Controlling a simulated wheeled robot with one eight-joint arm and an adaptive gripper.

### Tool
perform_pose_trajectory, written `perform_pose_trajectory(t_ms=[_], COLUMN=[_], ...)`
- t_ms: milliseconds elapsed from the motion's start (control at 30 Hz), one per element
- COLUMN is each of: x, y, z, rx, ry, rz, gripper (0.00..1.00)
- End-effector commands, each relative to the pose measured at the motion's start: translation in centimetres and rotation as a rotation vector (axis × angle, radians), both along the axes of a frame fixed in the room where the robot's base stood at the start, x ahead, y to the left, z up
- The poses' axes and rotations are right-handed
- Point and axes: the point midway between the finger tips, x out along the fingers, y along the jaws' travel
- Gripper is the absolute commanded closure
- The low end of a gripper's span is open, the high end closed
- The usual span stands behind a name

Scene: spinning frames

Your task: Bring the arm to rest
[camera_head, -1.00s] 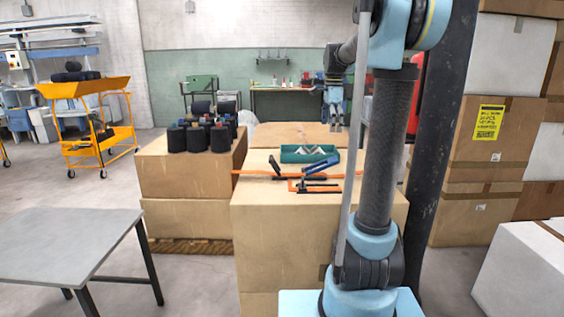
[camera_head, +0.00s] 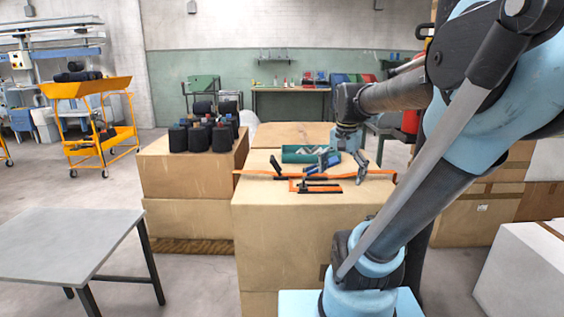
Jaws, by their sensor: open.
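My arm comes in from the right and bends down over a cardboard box stack (camera_head: 285,220). My gripper (camera_head: 345,168) hangs just above the stack's top, right of the green tray (camera_head: 293,154). Its fingers are apart, and I see nothing held between them. A blue-handled tool (camera_head: 318,166) lies in front of the tray, close to my gripper; I cannot tell whether they touch. Orange and black tools (camera_head: 318,187) lie on the box top in front of it.
A lower box stack (camera_head: 190,170) at the left carries several black spools (camera_head: 198,136). A grey table (camera_head: 65,240) stands at the front left. A yellow cart (camera_head: 88,110) stands behind it. A white box (camera_head: 525,265) is at the right. Open floor lies left of the boxes.

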Motion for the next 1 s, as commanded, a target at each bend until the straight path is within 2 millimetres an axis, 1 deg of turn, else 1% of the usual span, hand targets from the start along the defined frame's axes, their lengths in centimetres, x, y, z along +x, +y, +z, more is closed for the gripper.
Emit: perform_pose_trajectory(t_ms=[33, 167, 300, 400, 533, 600, 700, 1000], x=[-1.5, -4.6, -7.7, -9.5, -11.2, -11.7, -12.1, -12.1], y=[0.0, 0.0, 0.0, 0.0, 0.0, 0.0, -0.1, -0.1], z=[-1.2, -4.1, -7.5, -9.8, -12.1, -12.8, -13.4, -13.5], rx=[-0.006, -0.026, -0.050, -0.066, -0.084, -0.091, -0.096, -0.097], ry=[-0.006, -0.023, -0.041, -0.054, -0.065, -0.068, -0.071, -0.071], rz=[0.051, 0.193, 0.347, 0.444, 0.540, 0.574, 0.602, 0.605], gripper=[0.05, 0.05, 0.05, 0.05, 0.05, 0.05, 0.05, 0.05])
